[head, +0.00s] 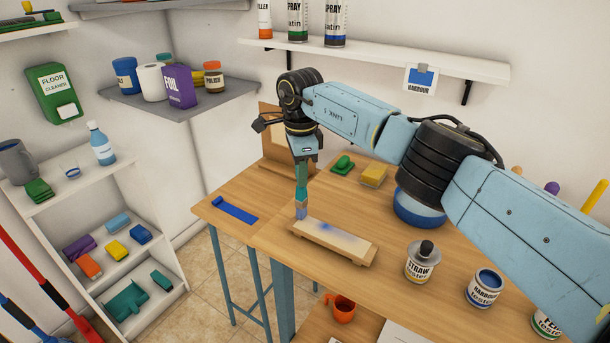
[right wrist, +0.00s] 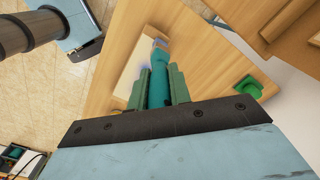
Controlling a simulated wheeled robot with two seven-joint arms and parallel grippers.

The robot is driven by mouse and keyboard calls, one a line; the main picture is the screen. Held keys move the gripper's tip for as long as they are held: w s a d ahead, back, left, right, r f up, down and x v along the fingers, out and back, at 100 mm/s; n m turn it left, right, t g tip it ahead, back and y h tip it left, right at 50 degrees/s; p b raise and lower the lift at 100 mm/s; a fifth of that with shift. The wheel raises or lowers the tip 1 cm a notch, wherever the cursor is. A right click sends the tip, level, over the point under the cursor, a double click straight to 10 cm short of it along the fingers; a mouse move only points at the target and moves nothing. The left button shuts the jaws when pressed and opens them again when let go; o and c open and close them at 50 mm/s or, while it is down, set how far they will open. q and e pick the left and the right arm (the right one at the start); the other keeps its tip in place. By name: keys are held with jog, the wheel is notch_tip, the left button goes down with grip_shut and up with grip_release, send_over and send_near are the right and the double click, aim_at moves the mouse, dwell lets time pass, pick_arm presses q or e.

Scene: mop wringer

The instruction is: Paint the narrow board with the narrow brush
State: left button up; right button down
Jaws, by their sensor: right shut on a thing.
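The narrow board (head: 350,243) lies pale-faced on a wooden support on the table, with a soft blue smear near its middle. My right gripper (head: 301,180) points down over the board's left end, shut on a teal brush. The brush (right wrist: 158,88) sits upright between the green fingers in the right wrist view. Its pale blue tip (head: 301,211) is at the board's left end; I cannot tell whether it touches. The Harbour tester tin (head: 485,289) stands open with blue paint at the right. A Harbour card (head: 421,78) with a blue patch hangs from the shelf. My left gripper is not in view.
A Straw tester tin (head: 420,263) with a dark top stands right of the board. A blue bowl (head: 419,209), yellow sponge (head: 374,175) and green cloth (head: 342,165) are behind. A flat blue strip (head: 235,212) lies at the table's left.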

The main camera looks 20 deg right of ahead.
jog(key=s+d+p, duration=0.8)
jog(key=s+d, duration=0.2)
jog(key=s, duration=0.2)
jog(key=shift+s+d, duration=0.2)
jog(key=shift+d, duration=0.15)
dwell(1.5)
jog(key=w+a+b, duration=0.6)
jog(key=w+a, duration=0.3)
jog(key=a, duration=0.2)
jog(key=shift+b, duration=0.4)
dwell(2.2)
